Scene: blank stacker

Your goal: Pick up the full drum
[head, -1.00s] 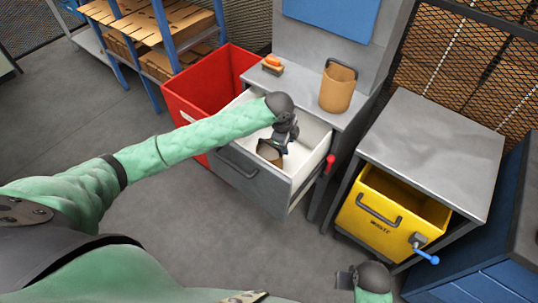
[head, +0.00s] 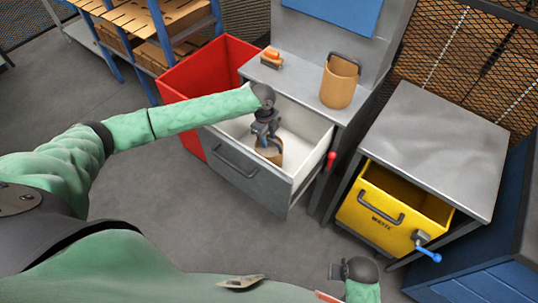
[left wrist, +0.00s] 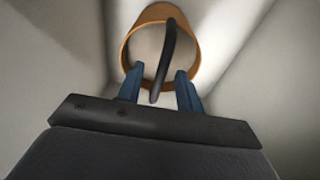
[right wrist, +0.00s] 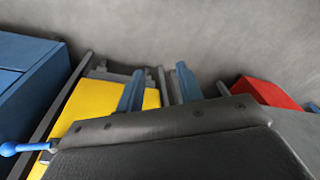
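A tan drum (head: 276,157) with an orange rim stands inside the open drawer (head: 300,187), partly hidden by my left gripper (head: 266,138). In the left wrist view, the drum (left wrist: 137,25) has a dark arched handle and a pale grey inside; I cannot tell whether that is contents or bare bottom. The left gripper (left wrist: 160,90) is open, its blue fingers apart, with the handle showing between them. A second tan drum (head: 338,86) with a dark handle stands upright on the grey counter. My right gripper (head: 338,270) is open and empty, low at the front right (right wrist: 160,88).
A red bin (head: 190,85) stands left of the drawer. An orange-topped brush-like item (head: 271,58) lies on the counter. A yellow waste bin (head: 378,215) with a blue-handled crank sits under a grey table (head: 435,140) at right. The floor in front is clear.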

